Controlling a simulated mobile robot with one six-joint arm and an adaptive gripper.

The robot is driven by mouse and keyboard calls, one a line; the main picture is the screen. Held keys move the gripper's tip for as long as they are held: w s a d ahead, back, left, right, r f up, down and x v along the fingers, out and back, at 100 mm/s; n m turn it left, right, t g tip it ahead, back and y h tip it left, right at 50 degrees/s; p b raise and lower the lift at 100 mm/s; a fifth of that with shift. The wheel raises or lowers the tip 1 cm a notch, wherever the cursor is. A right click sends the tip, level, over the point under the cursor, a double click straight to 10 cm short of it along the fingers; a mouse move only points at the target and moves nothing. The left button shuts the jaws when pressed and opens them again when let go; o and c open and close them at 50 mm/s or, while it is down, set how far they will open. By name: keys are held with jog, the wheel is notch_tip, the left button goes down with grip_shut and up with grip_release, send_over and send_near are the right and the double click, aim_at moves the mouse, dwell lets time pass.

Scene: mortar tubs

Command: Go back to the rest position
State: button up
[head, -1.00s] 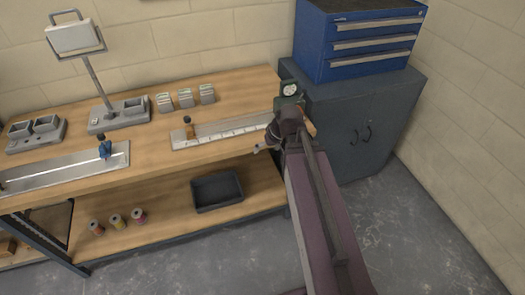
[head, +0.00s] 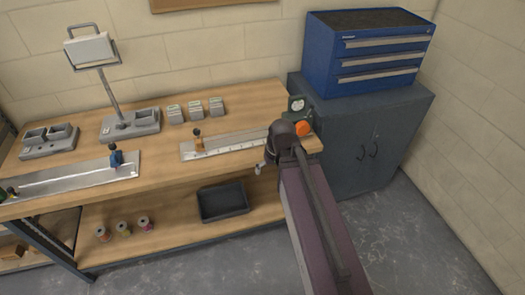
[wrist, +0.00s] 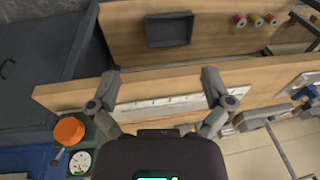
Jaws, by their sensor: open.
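My gripper (wrist: 160,88) is open and empty in the wrist view, its two fingers spread above the bench edge and the white ruled strip (wrist: 165,107). In the head view my arm reaches up from the lower right and its end is over the right end of the bench (head: 240,108). My fingers are mostly hidden there behind the arm. The ruled strip (head: 230,142) lies on the bench just left of my arm's end. An orange round knob (head: 303,128) and a dial gauge (head: 296,104) show beside it; they also show in the wrist view (wrist: 69,131).
A grey cabinet (head: 375,125) with a blue drawer chest (head: 370,50) on top stands right of the bench. A dark bin (head: 223,215) and spools (head: 123,228) sit on the lower shelf. Floor at right is clear.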

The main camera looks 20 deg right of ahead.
jog(key=s, duration=0.1)
jog(key=s+a+g+h, duration=0.1)
jog(key=shift+s+a+f+m+h, duration=0.15)
jog(key=shift+s+a+m+h, duration=0.15)
jog(key=shift+s, duration=0.1)
jog(key=shift+w+f, duration=0.1)
dwell(1.2)
